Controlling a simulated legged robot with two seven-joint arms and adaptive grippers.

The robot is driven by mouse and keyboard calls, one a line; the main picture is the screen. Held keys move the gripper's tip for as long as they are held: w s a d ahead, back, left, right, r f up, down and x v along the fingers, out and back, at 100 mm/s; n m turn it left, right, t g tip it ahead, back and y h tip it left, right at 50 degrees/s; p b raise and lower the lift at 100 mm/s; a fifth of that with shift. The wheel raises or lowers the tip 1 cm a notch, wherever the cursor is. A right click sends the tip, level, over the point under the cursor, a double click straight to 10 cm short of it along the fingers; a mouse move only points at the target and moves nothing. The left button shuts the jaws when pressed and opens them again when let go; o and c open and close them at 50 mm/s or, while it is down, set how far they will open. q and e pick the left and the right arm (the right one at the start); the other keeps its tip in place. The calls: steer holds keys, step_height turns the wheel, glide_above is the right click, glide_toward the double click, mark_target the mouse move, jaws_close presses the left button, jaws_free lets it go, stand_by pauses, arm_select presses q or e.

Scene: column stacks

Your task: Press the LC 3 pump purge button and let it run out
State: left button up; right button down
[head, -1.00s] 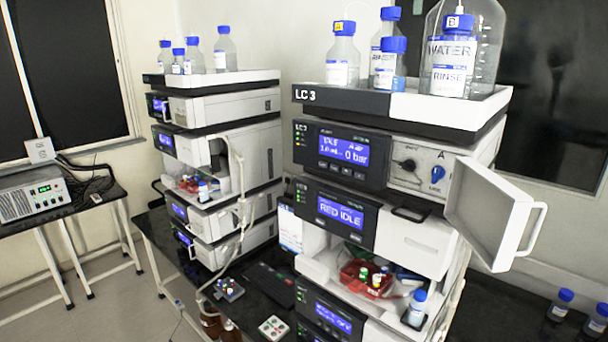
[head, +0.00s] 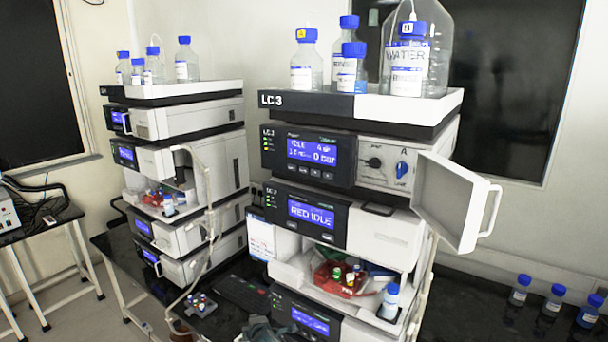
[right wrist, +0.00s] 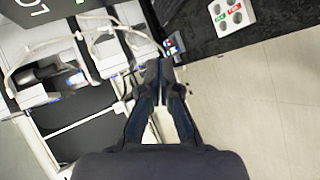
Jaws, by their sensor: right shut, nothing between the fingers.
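The LC 3 pump (head: 345,160) is the upper module of the right-hand stack in the head view. Its blue display (head: 312,151) reads IDLE and 0 bar. A row of small buttons (head: 311,172) sits below the display; their labels are too small to read. To the right, a pale panel carries a black fitting and a blue knob (head: 402,169). My right gripper (right wrist: 160,70) is shut and empty in the right wrist view, away from the pump. A dark shape at the head view's bottom edge may be a gripper; I cannot tell which.
A white door (head: 450,203) stands swung open at the pump's right. Bottles (head: 412,65) stand on the LC 3 top tray (head: 440,103). Another stack (head: 150,120) stands to the left. Several blue-capped bottles (head: 553,298) stand on the dark bench at right.

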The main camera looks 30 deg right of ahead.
mark_target(304, 170)
step_height(304, 170, up, 26)
steer(key=s+n+t+h+b, duration=0.1)
steer(key=n+t+h, duration=0.1)
steer(key=n+t, duration=0.1)
arm_select(q)
steer(key=shift+w+a+f+b, duration=0.1)
steer(key=shift+f+b, duration=0.25)
steer(key=shift+f, duration=0.25)
steer(key=shift+w+a+f+b, duration=0.1)
steer(key=shift+f+b, duration=0.2)
steer(key=shift+f, duration=0.25)
arm_select(e)
steer(key=s+r+t+h, duration=0.1)
steer(key=s+r, duration=0.4)
steer(key=r, duration=0.3)
steer(key=s+r+n+t+h, duration=0.1)
steer(key=s+r, duration=0.4)
steer(key=r, duration=0.3)
steer(key=s+r+n+t+h, duration=0.1)
steer(key=s+r, duration=0.3)
steer(key=r, duration=0.5)
steer(key=shift+s+t, duration=0.4)
steer(key=shift+t, duration=0.1)
arm_select(q)
steer(key=shift+d, duration=0.1)
arm_select(e)
steer(key=shift+d, duration=0.2)
